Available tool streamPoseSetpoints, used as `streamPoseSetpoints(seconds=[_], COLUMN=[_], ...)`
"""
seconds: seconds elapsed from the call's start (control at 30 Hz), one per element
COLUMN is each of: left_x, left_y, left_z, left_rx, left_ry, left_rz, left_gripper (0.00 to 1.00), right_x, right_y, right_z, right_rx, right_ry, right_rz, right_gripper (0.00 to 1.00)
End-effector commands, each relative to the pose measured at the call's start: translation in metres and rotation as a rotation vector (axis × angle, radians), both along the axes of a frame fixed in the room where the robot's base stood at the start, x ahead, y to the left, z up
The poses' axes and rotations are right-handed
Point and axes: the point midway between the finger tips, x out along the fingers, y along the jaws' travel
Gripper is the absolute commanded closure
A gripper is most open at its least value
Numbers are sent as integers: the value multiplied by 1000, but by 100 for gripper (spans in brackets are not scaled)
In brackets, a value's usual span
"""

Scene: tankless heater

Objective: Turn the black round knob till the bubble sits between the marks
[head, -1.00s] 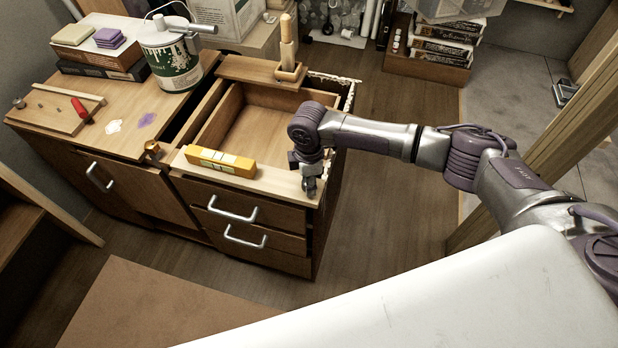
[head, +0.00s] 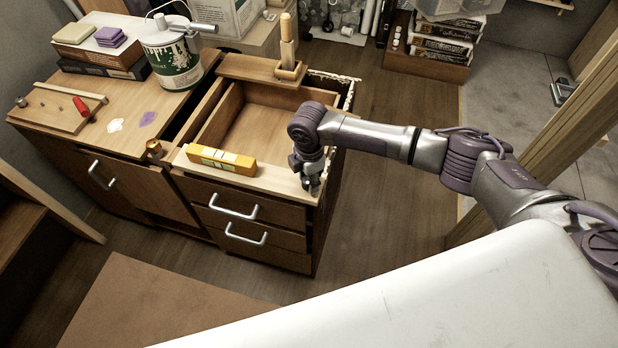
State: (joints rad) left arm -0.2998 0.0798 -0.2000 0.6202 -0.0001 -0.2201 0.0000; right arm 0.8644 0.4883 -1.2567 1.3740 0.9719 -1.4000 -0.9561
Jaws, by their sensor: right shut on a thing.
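A yellow spirit level (head: 221,160) lies along the pale wooden board at the front of the open-topped cabinet. Its vials look like small pale windows; the bubble is too small to make out. My right gripper (head: 313,188) points down at the board's right end, to the right of the level. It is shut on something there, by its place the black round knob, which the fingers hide. My left gripper is not in view.
The cabinet (head: 265,215) has drawers with pale handles. A paint can (head: 175,62), sponges on books (head: 103,40) and a small board with a red-handled tool (head: 60,108) stand on the worktop at left. An upright wooden post (head: 287,45) rises behind. Floor right of the cabinet is clear.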

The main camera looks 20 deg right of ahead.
Motion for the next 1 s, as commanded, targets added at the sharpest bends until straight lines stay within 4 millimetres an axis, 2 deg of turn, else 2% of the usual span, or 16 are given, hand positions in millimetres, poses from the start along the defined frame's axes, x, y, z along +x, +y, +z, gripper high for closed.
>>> streamPoseSetpoints(seconds=[0.1, 0.13, 0.27, 0.57, 0.67, 0.77, 1.0], left_x=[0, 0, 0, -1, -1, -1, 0], left_y=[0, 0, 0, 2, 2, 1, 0], left_z=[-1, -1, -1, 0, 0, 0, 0], left_rx=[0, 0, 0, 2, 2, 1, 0], left_ry=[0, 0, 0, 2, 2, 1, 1], left_rz=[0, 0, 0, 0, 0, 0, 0], left_gripper=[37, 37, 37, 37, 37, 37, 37], right_x=[-4, -4, -3, -2, -1, -1, -1], right_y=[0, 0, 0, 0, 0, 0, 0], right_z=[-5, -5, -4, -1, 5, 20, 72], right_rx=[-1, -1, -2, -1, -1, 1, 1], right_ry=[10, 10, 8, 4, 4, 2, 1], right_rz=[2, 1, 1, -1, -1, -2, 0], right_gripper=[97, 57, 37, 37, 37, 37, 37])
